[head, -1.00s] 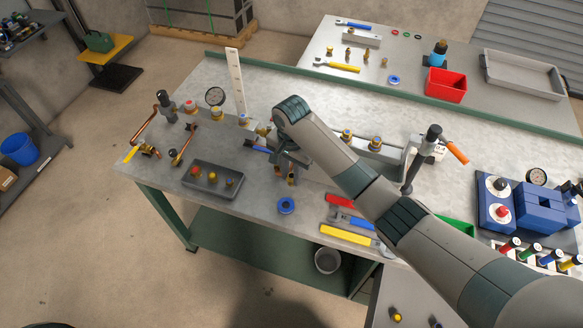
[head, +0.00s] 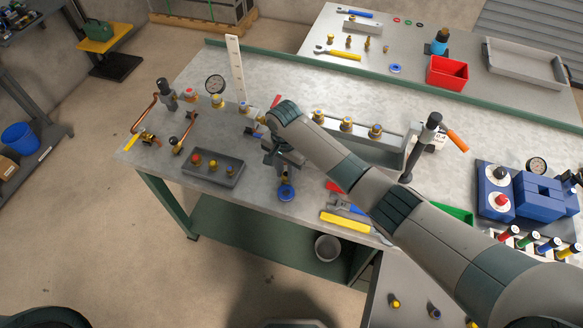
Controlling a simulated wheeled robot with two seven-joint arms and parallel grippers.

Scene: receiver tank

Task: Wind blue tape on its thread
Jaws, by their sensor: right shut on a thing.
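A blue tape roll (head: 286,194) lies at the front middle of the near workbench. My right gripper (head: 286,181) points down at the roll's far edge, and its jaws are shut on it. The wrist hides part of the contact. Several brass fittings with coloured marks stand along a grey block (head: 375,152) behind my right arm, among them a middle fitting (head: 346,124) and a blue-marked fitting (head: 375,131). Which thread belongs to the tape I cannot tell. My left gripper is out of view.
A grey tray (head: 202,177) with small fittings stands left of the gripper. Wrenches, one yellow (head: 345,221), lie to the right under my arm. A clamp post with orange handle (head: 457,142) and a blue block set (head: 539,196) stand farther right. A second blue roll (head: 395,68) lies on the back bench.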

